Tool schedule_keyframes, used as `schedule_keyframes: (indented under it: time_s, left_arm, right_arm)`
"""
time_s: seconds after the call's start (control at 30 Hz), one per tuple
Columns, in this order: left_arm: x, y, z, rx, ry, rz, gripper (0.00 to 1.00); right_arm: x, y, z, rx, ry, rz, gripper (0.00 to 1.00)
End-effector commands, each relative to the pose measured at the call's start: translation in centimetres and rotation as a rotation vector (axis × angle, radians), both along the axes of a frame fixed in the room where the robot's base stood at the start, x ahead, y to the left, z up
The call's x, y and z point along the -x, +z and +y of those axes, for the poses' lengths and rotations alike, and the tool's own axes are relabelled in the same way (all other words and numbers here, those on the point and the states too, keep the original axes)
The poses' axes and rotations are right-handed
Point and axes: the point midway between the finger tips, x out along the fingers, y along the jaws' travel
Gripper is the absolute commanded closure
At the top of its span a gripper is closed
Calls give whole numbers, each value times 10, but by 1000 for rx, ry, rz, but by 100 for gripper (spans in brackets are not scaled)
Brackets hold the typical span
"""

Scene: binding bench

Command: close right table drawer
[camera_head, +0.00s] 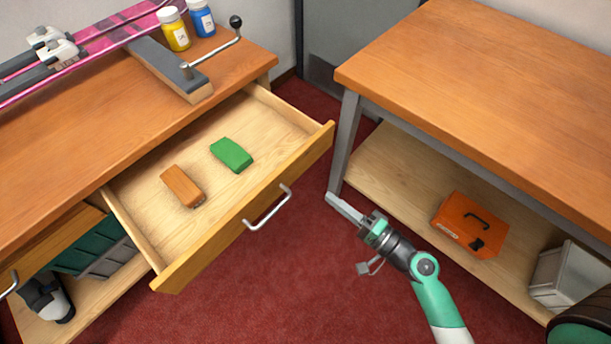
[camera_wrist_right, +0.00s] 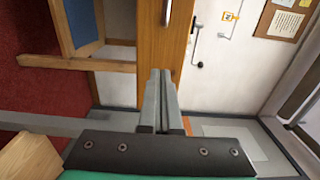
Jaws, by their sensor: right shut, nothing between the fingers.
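The right table drawer (camera_head: 237,213) is pulled out from the wooden bench on the left in the head view. An orange-brown block (camera_head: 182,186) and a green block (camera_head: 231,155) lie in it. A metal bar handle (camera_head: 268,208) is on its front. My right gripper (camera_head: 344,208) is shut and empty, to the right of the drawer front and apart from it. In the right wrist view the closed fingers (camera_wrist_right: 160,100) point up the picture, with the wooden drawer front (camera_wrist_right: 163,45) and its handle beyond them. My left gripper is not in view.
A second table (camera_head: 490,75) stands to the right, with an orange toolbox (camera_head: 470,223) on its lower shelf. Yellow (camera_head: 174,29) and blue (camera_head: 201,18) bottles stand on the bench. Red carpet (camera_head: 290,275) lies clear between the tables.

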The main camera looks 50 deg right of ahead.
Motion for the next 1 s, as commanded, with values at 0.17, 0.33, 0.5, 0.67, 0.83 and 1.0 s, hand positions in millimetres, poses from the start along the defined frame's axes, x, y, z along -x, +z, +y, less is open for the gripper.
schedule_keyframes:
  time_s: [0.17, 0.33, 0.5, 0.67, 0.83, 1.0]
  left_arm:
    - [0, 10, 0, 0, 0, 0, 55]
    - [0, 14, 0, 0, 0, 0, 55]
    - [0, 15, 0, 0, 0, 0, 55]
    - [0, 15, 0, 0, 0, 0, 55]
    - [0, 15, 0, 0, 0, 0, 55]
    - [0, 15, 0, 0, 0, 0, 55]
  right_arm:
    - [-41, 4, 1, 2, 5, -4, 100]
    - [-74, 3, 0, 1, 3, -2, 100]
    - [-92, 1, -1, 0, 1, -2, 100]
    - [-97, 1, -1, 1, 0, -1, 100]
    - [-97, 0, -1, 0, 0, -1, 100]
    - [-97, 0, -2, 1, -2, -1, 100]
